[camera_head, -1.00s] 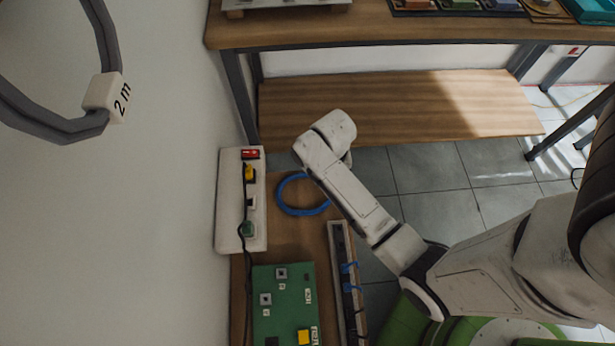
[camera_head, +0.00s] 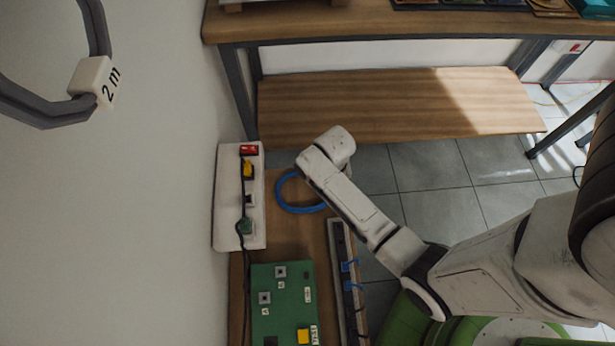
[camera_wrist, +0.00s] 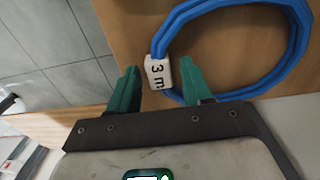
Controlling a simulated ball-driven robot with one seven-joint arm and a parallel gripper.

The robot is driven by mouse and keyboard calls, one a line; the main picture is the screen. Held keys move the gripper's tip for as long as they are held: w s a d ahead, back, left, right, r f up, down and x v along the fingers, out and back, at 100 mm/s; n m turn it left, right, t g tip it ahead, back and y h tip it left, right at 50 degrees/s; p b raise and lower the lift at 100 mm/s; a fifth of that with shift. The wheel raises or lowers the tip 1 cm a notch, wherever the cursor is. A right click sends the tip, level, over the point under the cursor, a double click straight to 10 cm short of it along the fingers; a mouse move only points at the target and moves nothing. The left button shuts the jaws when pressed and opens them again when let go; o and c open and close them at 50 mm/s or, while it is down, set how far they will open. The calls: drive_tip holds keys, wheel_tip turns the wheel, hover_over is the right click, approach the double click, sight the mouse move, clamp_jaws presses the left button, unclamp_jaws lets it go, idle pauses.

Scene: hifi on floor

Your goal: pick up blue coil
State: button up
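The blue coil (camera_head: 291,206) lies on a wooden surface (camera_head: 285,237), partly hidden by my arm in the head view. In the wrist view the blue coil (camera_wrist: 294,62) fills the upper right, with a white tag (camera_wrist: 158,71) reading "3 m". My gripper (camera_wrist: 158,88) has two green fingers, spread apart and empty. The tag appears between the fingertips in the picture, and the right finger overlaps the coil's lower left edge. I cannot tell the height of the fingers above the coil. In the head view the fingers are hidden behind my arm.
A white power strip (camera_head: 230,195) with plugs and a black cord stands left of the coil. A green circuit board (camera_head: 283,318) and a dark rail with blue clips (camera_head: 349,285) lie nearer. A grey coil tagged "2 m" (camera_head: 98,82) hangs at the wall. A bench (camera_head: 390,40) stands behind.

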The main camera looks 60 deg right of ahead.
clamp_jaws()
idle(0.4)
drive_tip(key=shift+r, duration=0.5)
wheel_tip(320, 180, up, 3)
drive_tip(key=shift+f+p, duration=0.2)
drive_tip(key=shift+p, duration=0.35)
drive_tip(key=s+a+r+p, duration=0.1)
drive_tip(key=s+r+p, duration=0.1)
drive_tip(key=s+r, duration=0.7)
drive_tip(key=s, duration=0.4)
drive_tip(key=shift+s+a+r+p, duration=0.2)
drive_tip(key=shift+s+a+p, duration=0.1)
drive_tip(key=shift+s+a, duration=0.1)
